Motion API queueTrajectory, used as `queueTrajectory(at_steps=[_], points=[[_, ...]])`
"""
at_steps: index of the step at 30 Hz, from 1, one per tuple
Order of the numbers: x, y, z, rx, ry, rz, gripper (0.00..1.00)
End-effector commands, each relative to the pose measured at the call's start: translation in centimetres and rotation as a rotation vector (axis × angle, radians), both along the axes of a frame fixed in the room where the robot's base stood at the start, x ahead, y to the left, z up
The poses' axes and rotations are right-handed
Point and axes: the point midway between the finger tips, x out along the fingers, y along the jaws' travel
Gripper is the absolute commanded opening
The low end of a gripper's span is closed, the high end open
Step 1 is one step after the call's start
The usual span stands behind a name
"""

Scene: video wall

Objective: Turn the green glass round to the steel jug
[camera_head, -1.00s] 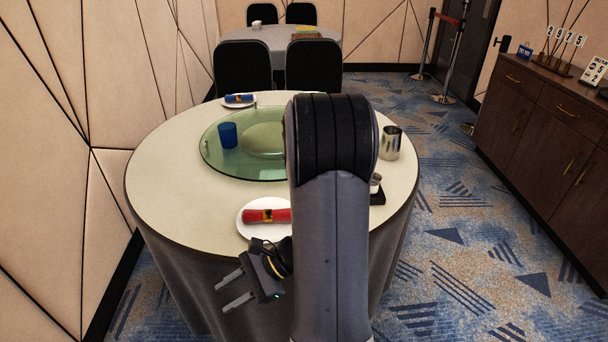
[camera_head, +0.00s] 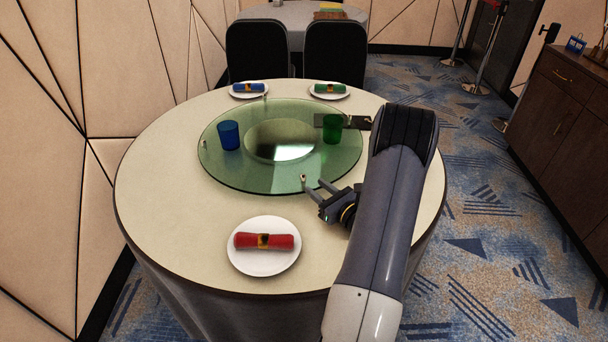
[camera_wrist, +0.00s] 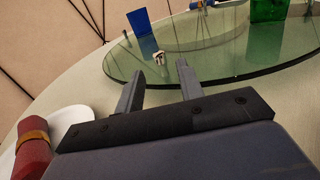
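The green glass (camera_head: 331,128) stands upright on the right side of the round glass turntable (camera_head: 225,172). It also shows cut off at the top of the wrist view (camera_wrist: 268,8). A blue glass (camera_head: 229,136) stands on the turntable's left side. My gripper (camera_head: 309,186) is open and empty at the turntable's front right rim. A small pale knob (camera_head: 304,178) on the rim is close to the fingertips; in the wrist view this knob (camera_wrist: 158,57) appears just beyond and between the open fingers. The steel jug is not visible now; my arm covers the table's right side.
A white plate (camera_head: 264,267) with a red napkin roll (camera_head: 263,241) is at the front. Plates with a blue roll (camera_head: 248,88) and a green roll (camera_head: 329,88) are at the back. A dark tray (camera_head: 355,122) is partly behind my arm. The table's front left is clear.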

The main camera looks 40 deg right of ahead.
Motion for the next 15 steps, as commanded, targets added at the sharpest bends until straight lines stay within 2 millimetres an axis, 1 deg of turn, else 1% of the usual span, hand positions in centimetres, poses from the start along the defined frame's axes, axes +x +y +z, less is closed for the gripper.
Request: queueTrajectory(at_steps=[1, 6, 10, 15], points=[[1.2, 0.3, 0.1, -0.002, 0.000, 0.006, 0.36], [4.2, 0.5, 0.1, -0.002, 0.000, 0.005, 0.36], [5.9, 0.6, 0.1, -0.001, 0.001, 0.003, 0.36], [6.9, 0.7, 0.0, -0.001, 0.000, 0.002, 0.36]])
